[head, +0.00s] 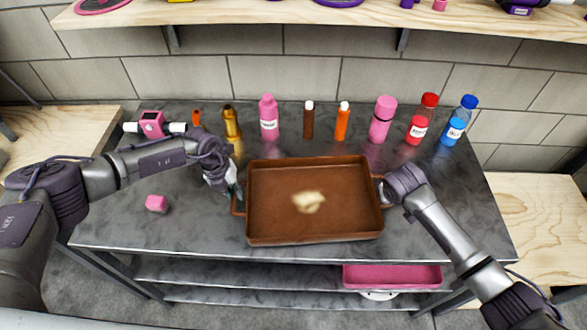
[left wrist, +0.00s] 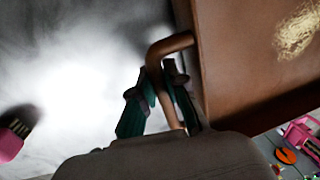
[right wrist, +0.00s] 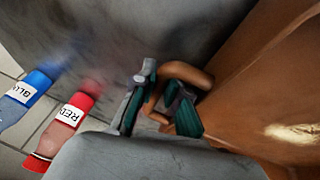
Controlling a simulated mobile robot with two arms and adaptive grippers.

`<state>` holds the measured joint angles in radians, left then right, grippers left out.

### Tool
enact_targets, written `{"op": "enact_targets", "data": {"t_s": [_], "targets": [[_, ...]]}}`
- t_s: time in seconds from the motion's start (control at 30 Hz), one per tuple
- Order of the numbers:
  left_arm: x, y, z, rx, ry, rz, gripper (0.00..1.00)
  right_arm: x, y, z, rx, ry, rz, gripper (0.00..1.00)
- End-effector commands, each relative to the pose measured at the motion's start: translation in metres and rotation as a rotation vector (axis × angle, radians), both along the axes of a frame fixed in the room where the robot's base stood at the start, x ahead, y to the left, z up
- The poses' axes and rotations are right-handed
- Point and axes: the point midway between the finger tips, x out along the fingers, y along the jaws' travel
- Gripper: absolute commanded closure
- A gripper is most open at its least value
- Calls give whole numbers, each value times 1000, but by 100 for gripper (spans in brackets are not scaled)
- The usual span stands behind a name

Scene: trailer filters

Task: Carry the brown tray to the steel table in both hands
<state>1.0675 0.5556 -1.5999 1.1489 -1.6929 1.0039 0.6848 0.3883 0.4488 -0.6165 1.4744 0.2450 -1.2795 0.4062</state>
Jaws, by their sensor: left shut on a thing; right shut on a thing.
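The brown tray (head: 345,218) is over the middle of the steel table (head: 120,228), with a tan, blurry lump (head: 308,202) inside. It looks about level; I cannot tell whether its underside touches the table. My left gripper (head: 238,194) is shut on the tray's left handle; the left wrist view shows the fingers around the handle (left wrist: 168,46). My right gripper (head: 384,193) is shut on the right handle, and the right wrist view shows its fingers around that handle (right wrist: 188,73).
Along the table's back stand a pink bottle (head: 269,118), a pink cylinder (head: 383,120), a red bottle (head: 422,118), a blue bottle (head: 458,120) and smaller bottles. A pink block (head: 156,203) lies at left. A pink tray (head: 392,276) is on the lower shelf. Wooden surfaces flank the table.

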Motion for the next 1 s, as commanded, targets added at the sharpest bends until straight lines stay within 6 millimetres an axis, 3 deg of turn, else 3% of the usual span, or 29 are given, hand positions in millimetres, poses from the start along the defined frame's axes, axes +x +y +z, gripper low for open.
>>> {"op": "enact_targets", "data": {"t_s": [0.1,0.13,0.27,0.67,1.0], "targets": [[0,0,-12,-1,-1,0,100,0,0,-12,0,-1,0,100],[0,0,-7,-1,-1,0,83,0,0,-8,0,-1,0,82],[0,0,-7,0,0,0,62,0,0,-7,0,0,0,62],[0,0,-2,-1,0,0,62,0,0,-2,1,0,0,62],[0,0,30,-1,0,0,62,0,0,30,0,0,0,62]]}}
